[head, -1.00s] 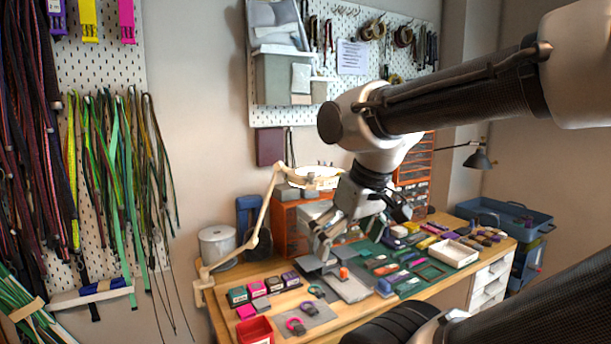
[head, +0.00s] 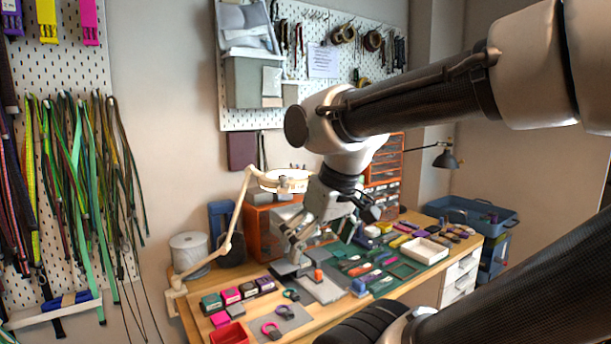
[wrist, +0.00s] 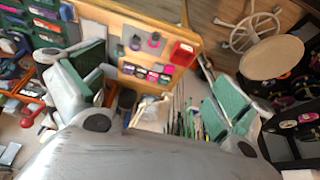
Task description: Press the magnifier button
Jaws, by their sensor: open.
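The magnifier (head: 285,181) is a pale ring-shaped head on a cream jointed arm (head: 238,215), clamped at the bench's left edge. Its button is too small to make out. My gripper (head: 318,240) hangs over the bench, just right of the magnifier head and lower in the picture. It is open and empty. In the wrist view its two green-padded fingers (wrist: 155,85) stand wide apart. Cream parts show between them, but I cannot tell whether they belong to the magnifier.
The wooden bench (head: 195,312) carries small boxes, a red bin (head: 230,334), a white tray (head: 424,250) and a green mat. A white spool (head: 189,252) stands behind. Orange drawers (head: 383,160) stand at the back. Cords hang from a pegboard at the left.

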